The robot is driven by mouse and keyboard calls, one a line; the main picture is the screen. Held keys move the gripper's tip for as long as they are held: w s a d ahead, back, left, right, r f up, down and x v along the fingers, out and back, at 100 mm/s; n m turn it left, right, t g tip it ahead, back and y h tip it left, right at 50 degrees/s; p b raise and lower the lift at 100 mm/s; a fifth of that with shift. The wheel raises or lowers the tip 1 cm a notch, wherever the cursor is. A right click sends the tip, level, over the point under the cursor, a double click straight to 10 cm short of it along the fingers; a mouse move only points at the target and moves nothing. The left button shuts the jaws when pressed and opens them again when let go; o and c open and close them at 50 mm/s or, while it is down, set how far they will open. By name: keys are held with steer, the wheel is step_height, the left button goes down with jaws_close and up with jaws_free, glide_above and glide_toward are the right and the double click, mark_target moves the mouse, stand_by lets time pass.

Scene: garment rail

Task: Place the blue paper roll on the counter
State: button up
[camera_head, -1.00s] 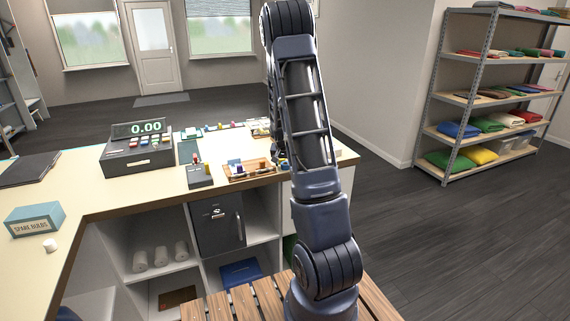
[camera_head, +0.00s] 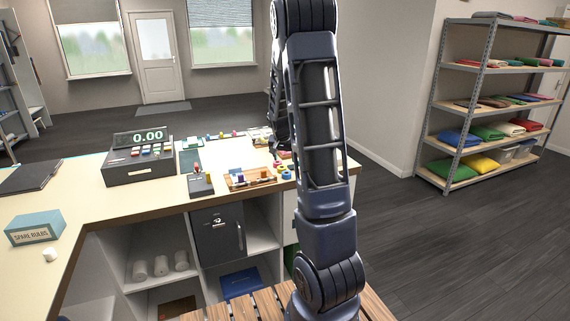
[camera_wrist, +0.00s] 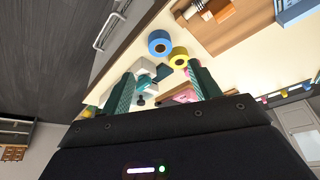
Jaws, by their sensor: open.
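The counter (camera_head: 90,208) runs across the left and middle.
White and teal pieces and a pink item lie beyond and between the fingers. A wooden tray (camera_head: 250,180) with small items, a card terminal (camera_head: 200,184), a cash register (camera_head: 138,160) and a spare bulbs box (camera_head: 35,228) stand on the counter. Its front left has clear room.

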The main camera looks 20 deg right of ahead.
steer(key=s+a+r+n+y, duration=0.15)
steer(key=s+a+r, duration=0.25)
steer(key=s+r, duration=0.4)
steer(key=s+a+r+n, duration=0.2)
steer(key=s+a+r, duration=0.3)
steer(key=s, duration=0.5)
steer(key=s+a+r+n, duration=0.1)
steer(key=s+a+r, duration=0.1)
steer(key=s, duration=0.7)
steer(key=s+a+r+n+y, duration=0.1)
steer(key=s+a+n, duration=0.1)
steer(key=s, duration=0.7)
steer(key=shift+a+r+t, duration=0.35)
steer(key=shift+r+t, duration=0.05)
